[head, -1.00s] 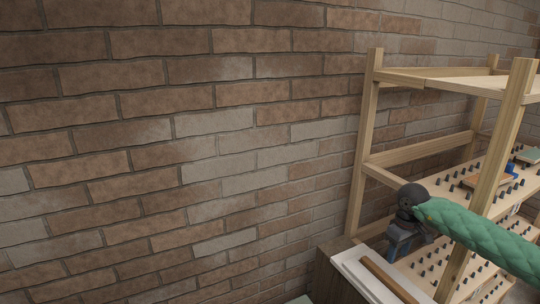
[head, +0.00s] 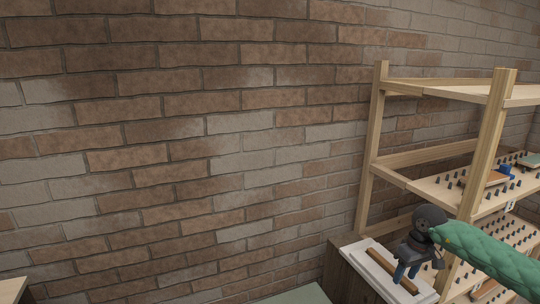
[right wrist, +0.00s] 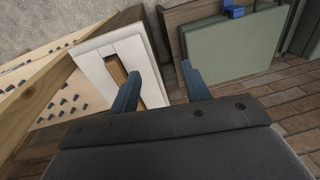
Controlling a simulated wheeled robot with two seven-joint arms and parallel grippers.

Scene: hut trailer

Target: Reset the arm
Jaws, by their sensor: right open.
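My right gripper (head: 407,272) hangs at the lower right of the head view, at the end of my green-sleeved arm. Its two blue fingers point down and are apart, with nothing between them. In the head view it is in front of a white-edged case with a wooden strip (head: 362,257). In the right wrist view the open fingers of the right gripper (right wrist: 160,82) show against the same white-edged case (right wrist: 97,52) and the floor. I cannot tell whether they touch the case. My left gripper is not in view.
A wooden rack (head: 376,150) with pegged shelves stands at the right, close to my right arm. A brick wall (head: 180,150) fills the back. The right wrist view shows a green panel (right wrist: 235,48) with a blue piece (right wrist: 234,11) and brick-like flooring (right wrist: 285,100).

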